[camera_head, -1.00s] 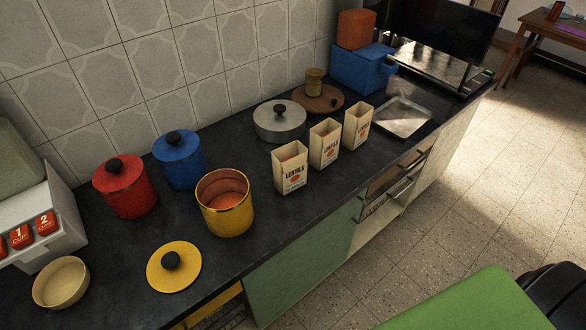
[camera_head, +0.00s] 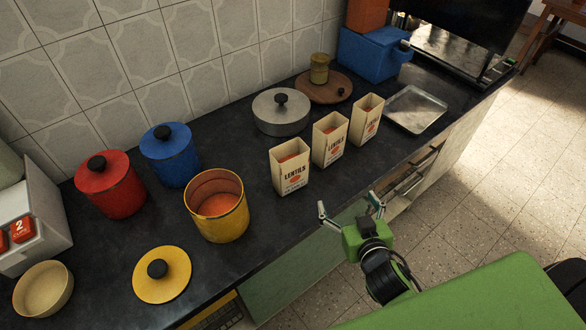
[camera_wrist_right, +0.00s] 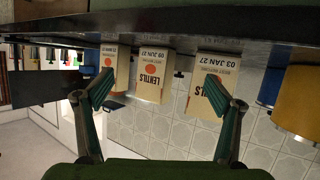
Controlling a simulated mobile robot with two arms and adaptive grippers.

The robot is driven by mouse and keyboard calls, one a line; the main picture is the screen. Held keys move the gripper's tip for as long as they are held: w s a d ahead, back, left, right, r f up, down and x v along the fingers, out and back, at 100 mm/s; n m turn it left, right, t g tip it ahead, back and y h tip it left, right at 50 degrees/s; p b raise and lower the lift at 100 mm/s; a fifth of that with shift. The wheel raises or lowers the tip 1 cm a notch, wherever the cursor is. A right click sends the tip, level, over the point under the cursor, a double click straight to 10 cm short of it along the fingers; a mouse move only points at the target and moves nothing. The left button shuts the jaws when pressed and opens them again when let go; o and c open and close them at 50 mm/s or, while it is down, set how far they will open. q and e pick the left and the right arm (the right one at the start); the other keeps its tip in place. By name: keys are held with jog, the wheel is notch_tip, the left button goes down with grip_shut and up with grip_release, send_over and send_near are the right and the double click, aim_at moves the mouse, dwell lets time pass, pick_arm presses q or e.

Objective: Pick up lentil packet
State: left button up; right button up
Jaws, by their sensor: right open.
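Three open-topped cream lentil packets stand upright in a row near the counter's front edge: the left packet (camera_head: 290,170), the middle packet (camera_head: 330,142) and the right packet (camera_head: 367,120). My right gripper (camera_head: 349,206) is open and empty in front of the counter edge, apart from the packets. In the right wrist view, which looks upside down, the gripper (camera_wrist_right: 158,84) has its fingers spread. The left packet (camera_wrist_right: 224,74), middle packet (camera_wrist_right: 153,82) and right packet (camera_wrist_right: 116,62) show beyond them. My left gripper is not in view.
A yellow pot (camera_head: 219,222) with orange contents stands left of the packets. A grey lidded pan (camera_head: 281,117) sits behind them, and a metal tray (camera_head: 415,108) lies to their right. A yellow lid (camera_head: 162,275) lies at front left. Open floor is at right.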

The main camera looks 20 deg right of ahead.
notch_tip(320, 180, up, 4)
jog(key=w+a+n+t+y, duration=0.1)
jog(key=w+a+t+y, duration=0.1)
jog(key=t, duration=0.1)
jog(key=n+y, duration=0.3)
jog(key=y, duration=0.2)
send_near(296, 161)
jog(key=shift+t, duration=0.4)
jog(key=x, duration=0.2)
jog(key=p+x, duration=0.1)
jog(key=x, duration=0.2)
jog(key=f+p+x, duration=0.1)
jog(key=x, duration=0.2)
jog(key=shift+w+a, duration=0.1)
jog(key=shift+p+x, duration=0.35)
jog(key=shift+x, duration=2.05)
jog(key=shift+r, duration=0.15)
jog(key=c, duration=2)
